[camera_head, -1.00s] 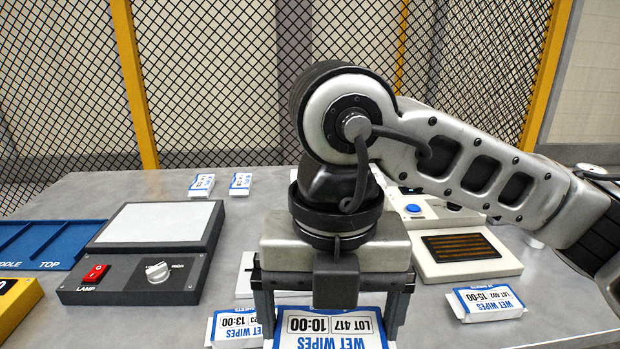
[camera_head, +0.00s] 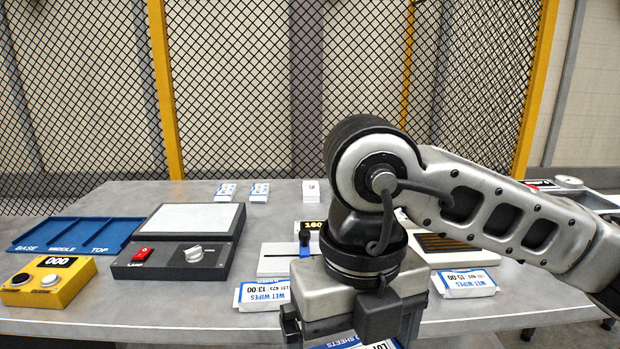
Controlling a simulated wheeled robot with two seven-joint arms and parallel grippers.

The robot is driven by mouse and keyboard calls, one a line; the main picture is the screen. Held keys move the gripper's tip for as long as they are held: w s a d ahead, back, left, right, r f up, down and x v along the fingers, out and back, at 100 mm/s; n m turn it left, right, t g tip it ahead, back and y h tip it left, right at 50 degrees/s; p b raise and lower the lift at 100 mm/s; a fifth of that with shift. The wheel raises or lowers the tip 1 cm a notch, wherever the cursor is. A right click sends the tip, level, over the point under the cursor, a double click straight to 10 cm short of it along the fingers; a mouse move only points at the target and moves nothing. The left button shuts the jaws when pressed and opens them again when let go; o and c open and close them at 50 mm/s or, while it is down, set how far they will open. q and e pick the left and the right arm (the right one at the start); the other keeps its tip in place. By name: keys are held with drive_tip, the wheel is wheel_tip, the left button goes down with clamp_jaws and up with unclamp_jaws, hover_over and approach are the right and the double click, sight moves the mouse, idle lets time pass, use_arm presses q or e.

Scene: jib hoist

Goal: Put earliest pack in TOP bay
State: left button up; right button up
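The blue tray (camera_head: 70,250) at the left has bays labelled BASE, MIDDLE and TOP; they look empty, with TOP at the right end. My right gripper (camera_head: 350,332) is at the bottom centre, with a finger on each side of a wet wipes pack (camera_head: 352,345). It appears to grip this pack, mostly cut off by the frame; the earlier frame reads LOT 417, 10:00. A 13:00 wet wipes pack (camera_head: 265,294) lies left of the gripper. A 15:00 pack (camera_head: 465,283) lies to its right. My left gripper is out of view.
A lamp box (camera_head: 185,255) with red switch and knob stands right of the tray. A yellow box (camera_head: 48,284) with a 000 display stands before the tray. Small packs (camera_head: 226,191) lie at the back.

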drive_tip(key=shift+w+d+f+n, duration=0.2)
drive_tip(key=shift+d+f+n, duration=0.1)
drive_tip(key=shift+n, duration=0.4)
drive_tip(key=w+d+f+n, duration=0.2)
drive_tip(key=d+f+n, duration=0.4)
drive_tip(key=n, duration=0.9)
drive_tip(key=w+d+f+n, duration=0.2)
drive_tip(key=d+f+n, duration=0.4)
drive_tip(key=n, duration=1)
drive_tip(key=shift+w+d+f, duration=0.35)
drive_tip(key=shift+w+d, duration=0.05)
drive_tip(key=shift+d, duration=0.6)
